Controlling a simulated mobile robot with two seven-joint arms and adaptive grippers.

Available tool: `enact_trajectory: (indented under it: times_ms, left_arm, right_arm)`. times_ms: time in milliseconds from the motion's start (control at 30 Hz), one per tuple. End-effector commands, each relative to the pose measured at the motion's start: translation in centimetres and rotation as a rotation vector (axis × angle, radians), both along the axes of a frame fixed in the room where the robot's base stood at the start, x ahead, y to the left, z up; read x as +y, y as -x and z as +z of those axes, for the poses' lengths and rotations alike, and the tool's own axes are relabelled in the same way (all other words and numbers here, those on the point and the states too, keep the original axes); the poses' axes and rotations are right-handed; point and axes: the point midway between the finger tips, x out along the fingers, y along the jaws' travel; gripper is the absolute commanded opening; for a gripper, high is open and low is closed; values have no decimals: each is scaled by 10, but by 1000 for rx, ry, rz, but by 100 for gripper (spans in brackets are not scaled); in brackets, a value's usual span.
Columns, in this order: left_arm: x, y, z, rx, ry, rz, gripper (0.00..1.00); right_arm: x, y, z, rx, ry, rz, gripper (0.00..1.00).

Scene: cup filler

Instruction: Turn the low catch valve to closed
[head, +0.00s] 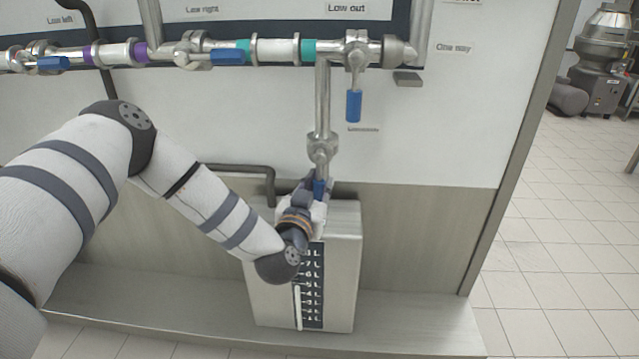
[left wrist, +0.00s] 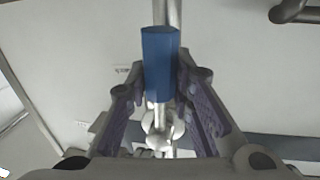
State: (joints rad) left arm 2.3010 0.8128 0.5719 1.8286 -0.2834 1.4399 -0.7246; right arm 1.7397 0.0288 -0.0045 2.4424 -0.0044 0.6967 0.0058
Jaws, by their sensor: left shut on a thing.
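The low catch valve (head: 322,148) is a steel valve on the vertical pipe above the catch tank. Its blue handle (head: 319,188) points down, roughly in line with the pipe. My left gripper (head: 314,192) is at this handle, just above the tank's top, and is shut on it. In the left wrist view the blue handle (left wrist: 160,65) stands between the two purple-padded fingers, with the steel valve body beyond it. The gripper and wrist hide part of the handle in the head view. My right gripper is not in view.
The steel catch tank (head: 344,285) with a litre scale stands on a ledge (head: 420,335) below. Another valve handle (head: 354,106) hangs down at upper right, and a horizontal pipe run with blue handles crosses the top. A dark bent pipe (head: 235,169) passes behind my arm. Open floor lies at right.

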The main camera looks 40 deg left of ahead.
Motion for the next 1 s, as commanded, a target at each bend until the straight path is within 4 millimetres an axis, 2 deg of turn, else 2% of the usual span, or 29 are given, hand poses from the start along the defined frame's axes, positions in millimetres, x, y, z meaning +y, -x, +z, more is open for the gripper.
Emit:
enact_trajectory:
  times_ms: [500,1000]
  left_arm:
    - [19,11,18,205,-352,-1,0]
    - [39,23,36,451,-758,3,0]
  right_arm:
    - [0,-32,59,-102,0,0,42]
    - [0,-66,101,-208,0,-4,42]
